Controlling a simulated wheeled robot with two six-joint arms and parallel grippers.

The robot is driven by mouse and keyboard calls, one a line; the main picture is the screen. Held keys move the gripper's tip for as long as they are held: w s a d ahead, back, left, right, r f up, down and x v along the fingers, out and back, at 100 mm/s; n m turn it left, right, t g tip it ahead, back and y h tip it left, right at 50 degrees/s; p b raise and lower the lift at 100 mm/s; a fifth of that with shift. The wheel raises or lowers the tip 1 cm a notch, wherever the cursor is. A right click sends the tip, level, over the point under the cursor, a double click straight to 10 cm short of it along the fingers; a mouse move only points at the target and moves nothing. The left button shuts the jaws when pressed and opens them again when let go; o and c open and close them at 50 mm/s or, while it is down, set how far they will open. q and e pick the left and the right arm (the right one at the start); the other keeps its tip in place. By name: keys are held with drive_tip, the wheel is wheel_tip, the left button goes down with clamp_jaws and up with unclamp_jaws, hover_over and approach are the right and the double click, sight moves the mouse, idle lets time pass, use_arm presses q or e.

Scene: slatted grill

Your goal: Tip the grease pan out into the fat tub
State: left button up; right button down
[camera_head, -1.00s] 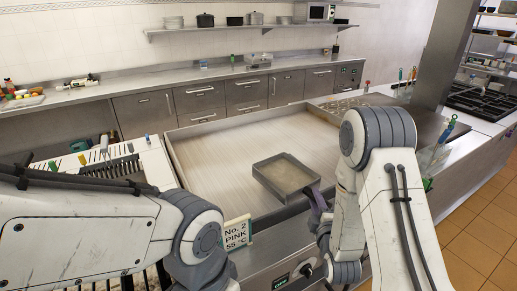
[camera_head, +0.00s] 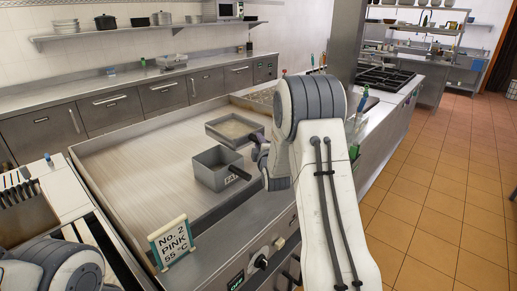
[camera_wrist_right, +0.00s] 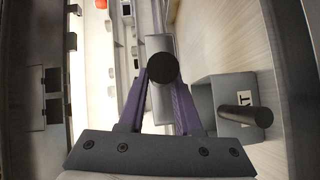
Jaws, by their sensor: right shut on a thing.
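The grease pan (camera_head: 238,122), a shallow grey metal tray with a tan inside, looks about level over the far right part of the griddle. My right gripper (camera_head: 262,150) is shut on its black handle, whose round end (camera_wrist_right: 163,68) shows between purple fingers in the right wrist view. The fat tub (camera_head: 212,174), a deeper grey square box with a black handle and a label, stands on the griddle just in front of the pan. It also shows in the right wrist view (camera_wrist_right: 205,105). The pan is beside it, behind in the head view. My left gripper is out of view.
The wide griddle (camera_head: 130,170) is bare to the left of the tub and has a raised rim. A rack of tools (camera_head: 25,190) is at the left.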

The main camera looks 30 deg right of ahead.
wheel_tip(320, 180, down, 2)
drive_tip(key=n+t+b, duration=0.1)
drive_tip(key=b, duration=0.1)
drive_tip(key=n+t+b, duration=0.1)
drive_tip(key=n, duration=0.1)
drive_tip(key=shift+s+f+h+b, duration=0.1)
drive_tip(key=shift+f+h+b, duration=0.1)
drive_tip(key=shift+h+b, duration=0.15)
idle(0.5)
